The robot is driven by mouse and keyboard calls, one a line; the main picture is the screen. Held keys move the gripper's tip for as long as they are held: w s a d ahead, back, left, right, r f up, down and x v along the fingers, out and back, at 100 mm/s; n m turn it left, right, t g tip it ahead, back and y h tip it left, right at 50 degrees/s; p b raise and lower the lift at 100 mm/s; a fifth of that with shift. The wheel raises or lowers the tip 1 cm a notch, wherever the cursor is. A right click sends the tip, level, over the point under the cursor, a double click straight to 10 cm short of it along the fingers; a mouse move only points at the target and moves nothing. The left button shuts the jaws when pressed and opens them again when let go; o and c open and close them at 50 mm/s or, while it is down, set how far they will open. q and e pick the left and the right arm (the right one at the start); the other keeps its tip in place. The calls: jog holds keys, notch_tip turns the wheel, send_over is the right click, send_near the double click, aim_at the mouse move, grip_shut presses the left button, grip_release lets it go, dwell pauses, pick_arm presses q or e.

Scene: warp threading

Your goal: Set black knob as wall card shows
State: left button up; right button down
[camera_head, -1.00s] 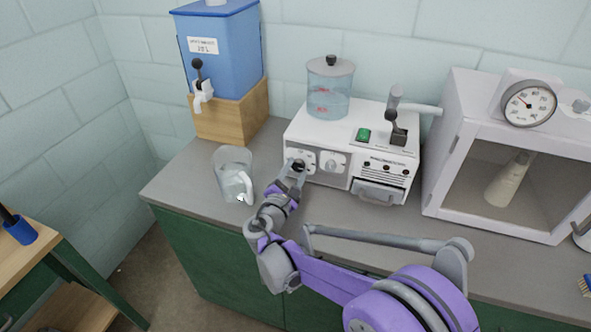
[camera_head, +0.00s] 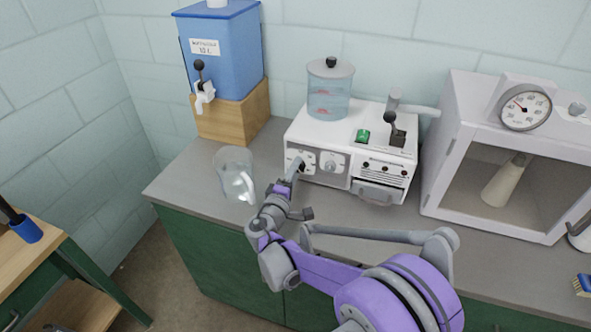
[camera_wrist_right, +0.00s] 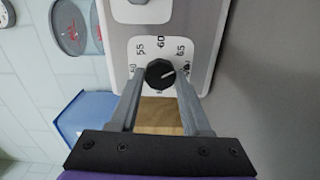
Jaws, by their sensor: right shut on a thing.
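My right gripper (camera_head: 299,168) is at the left dial on the front of the white machine (camera_head: 340,182). In the right wrist view its two fingers (camera_wrist_right: 160,80) are shut on the sides of the black knob (camera_wrist_right: 160,73). The knob's white pointer line aims right and slightly up, past 65 and near a partly hidden mark. The white dial plate (camera_wrist_right: 146,47) shows 55, 60 and 65; lower numbers are hidden by the fingers. No wall card can be made out. My left gripper is not in view.
A clear jug (camera_head: 232,172) stands left on the counter (camera_head: 180,180). A blue tank (camera_head: 222,50) on a wooden block is behind it. A white cabinet with a gauge (camera_head: 525,107) is at the right.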

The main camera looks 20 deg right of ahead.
jog(key=m, duration=0.5)
jog(key=shift+m+p, duration=0.3)
jog(key=shift+p, duration=0.1)
dwell(0.4)
jog(key=shift+c, duration=1.8)
grip_release()
jog(key=shift+s+a, duration=0.1)
jog(key=v, duration=1)
jog(key=shift+s+a, duration=0.2)
jog(key=shift+s, duration=0.1)
jog(key=shift+d, duration=0.1)
